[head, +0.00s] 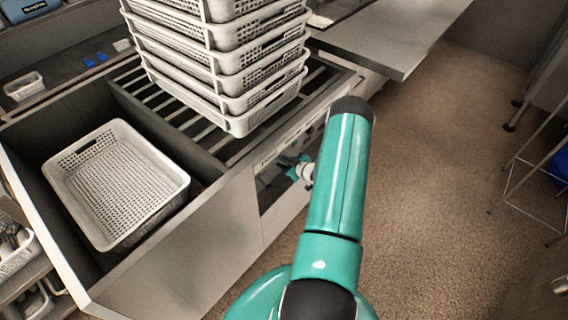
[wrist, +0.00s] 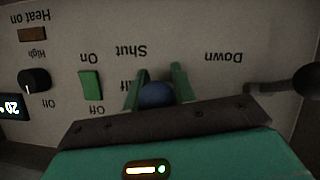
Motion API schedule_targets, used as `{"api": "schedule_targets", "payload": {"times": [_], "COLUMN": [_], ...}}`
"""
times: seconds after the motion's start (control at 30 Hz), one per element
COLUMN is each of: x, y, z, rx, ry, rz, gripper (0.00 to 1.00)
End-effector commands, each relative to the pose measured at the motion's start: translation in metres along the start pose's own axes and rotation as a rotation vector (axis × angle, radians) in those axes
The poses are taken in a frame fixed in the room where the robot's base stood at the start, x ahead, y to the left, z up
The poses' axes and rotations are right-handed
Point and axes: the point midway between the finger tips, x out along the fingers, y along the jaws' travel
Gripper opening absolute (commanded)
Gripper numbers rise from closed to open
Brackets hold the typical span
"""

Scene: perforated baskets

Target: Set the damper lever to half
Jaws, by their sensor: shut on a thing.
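The damper lever's round blue knob (wrist: 157,95) sits between the two green fingers of my gripper (wrist: 159,80) in the wrist view. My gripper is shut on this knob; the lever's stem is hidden. The pale control panel (wrist: 215,30) appears upside down in this view, with "Shut" printed beyond the fingers. A partly covered label ending in "alf" lies beside the left finger. The lever's exact setting cannot be read. In the head view, my wrist is at the front of the counter, and my arm covers part of the panel there.
The panel also carries a green switch (wrist: 91,85), a black dial (wrist: 34,79), a brown switch (wrist: 33,34) and a dark lever (wrist: 306,82) near "Down". Stacked baskets (head: 235,75) stand above; another basket (head: 115,185) lies in the basin.

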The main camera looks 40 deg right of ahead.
Motion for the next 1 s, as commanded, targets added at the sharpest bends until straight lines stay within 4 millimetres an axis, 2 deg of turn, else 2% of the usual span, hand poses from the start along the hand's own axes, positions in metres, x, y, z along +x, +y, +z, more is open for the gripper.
{"api": "schedule_targets", "payload": {"times": [0.23, 0.7, 0.73, 0.8, 1.0], "x": [-0.003, -0.0034, -0.0034, -0.0033, -0.0028], "y": [0.0023, 0.002, 0.002, 0.0019, 0.0013], "z": [-0.0016, -0.0009, -0.0009, -0.0011, -0.0018], "rx": [-0.011, -0.009, -0.009, -0.009, -0.01], "ry": [-0.088, -0.106, -0.106, -0.105, -0.103], "rz": [-0.012, -0.015, -0.015, -0.016, -0.017], "gripper": [0.0, 0.0, 0.32, 0.46, 0.47]}}
